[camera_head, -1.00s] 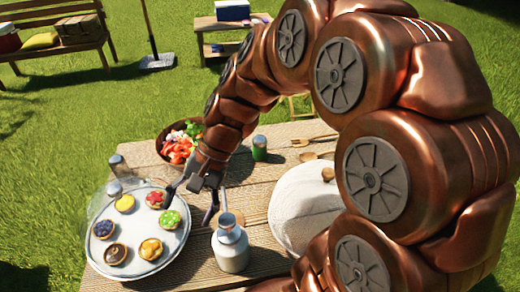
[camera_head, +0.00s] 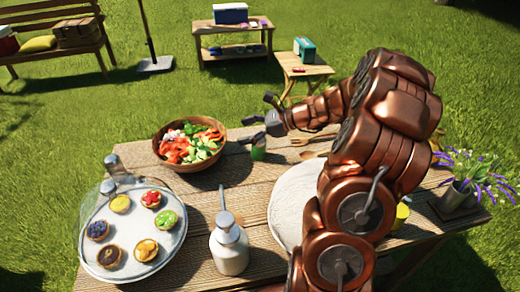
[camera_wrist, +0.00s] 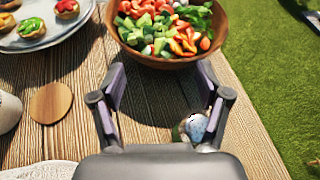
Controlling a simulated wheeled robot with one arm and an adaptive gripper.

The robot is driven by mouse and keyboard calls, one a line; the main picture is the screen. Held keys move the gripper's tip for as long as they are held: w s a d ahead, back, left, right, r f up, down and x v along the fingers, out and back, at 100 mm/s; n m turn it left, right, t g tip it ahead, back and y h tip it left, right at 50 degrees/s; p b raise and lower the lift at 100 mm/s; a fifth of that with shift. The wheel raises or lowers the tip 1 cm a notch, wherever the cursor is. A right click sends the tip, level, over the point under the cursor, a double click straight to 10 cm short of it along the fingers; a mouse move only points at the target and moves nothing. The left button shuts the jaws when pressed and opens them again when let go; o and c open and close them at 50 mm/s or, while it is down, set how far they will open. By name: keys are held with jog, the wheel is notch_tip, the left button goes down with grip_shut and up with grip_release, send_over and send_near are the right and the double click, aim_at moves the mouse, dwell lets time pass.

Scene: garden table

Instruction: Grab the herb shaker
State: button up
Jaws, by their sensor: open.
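The herb shaker (camera_head: 259,153), a small green jar, stands on the wooden table right of the salad bowl. In the head view its top is partly hidden by my gripper (camera_head: 257,119). My gripper is open and empty, with its fingers pointing left, near the shaker's top. In the wrist view, a small rounded thing, apparently the shaker's lid (camera_wrist: 194,127), shows beside the inner side of the right finger of my gripper (camera_wrist: 168,84), close to the palm. Its lower part is hidden. I cannot tell if they touch.
The salad bowl (camera_head: 190,163) is just beyond the fingers. Wooden utensils (camera_head: 312,154) lie near the shaker.

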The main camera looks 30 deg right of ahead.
aim_at(259, 147)
jog(key=d+f+m+t+h, duration=0.1)
jog(key=d+f+m+t, duration=0.15)
jog(key=d, duration=0.45)
jog(key=d+f+m+t+h, duration=0.1)
jog(key=d+f+m, duration=0.1)
jog(key=d+m, duration=0.3)
jog(key=f+n, duration=0.1)
jog(key=a+f+n+g+b, duration=0.1)
jog(key=n, duration=0.1)
jog(key=s+a+f+n+g+b, duration=0.1)
jog(key=shift+a+f+n+y, duration=0.25)
jog(key=shift+f+y, duration=0.1)
jog(key=shift+y, duration=0.05)
jog(key=shift+a+f, duration=0.2)
jog(key=shift+a, duration=0.1)
jog(key=shift+w+a+f, duration=0.15)
jog(key=shift+w+a, duration=0.1)
jog(key=shift+f+p+x, duration=0.2)
jog(key=shift+p+x, duration=0.15)
jog(key=shift+x, duration=1.35)
jog(key=shift+f+p+x, duration=0.25)
jog(key=shift+p+x, duration=0.05)
jog(key=shift+x, duration=1.4)
jog(key=shift+s+d, duration=0.1)
jog(key=shift+d, duration=0.1)
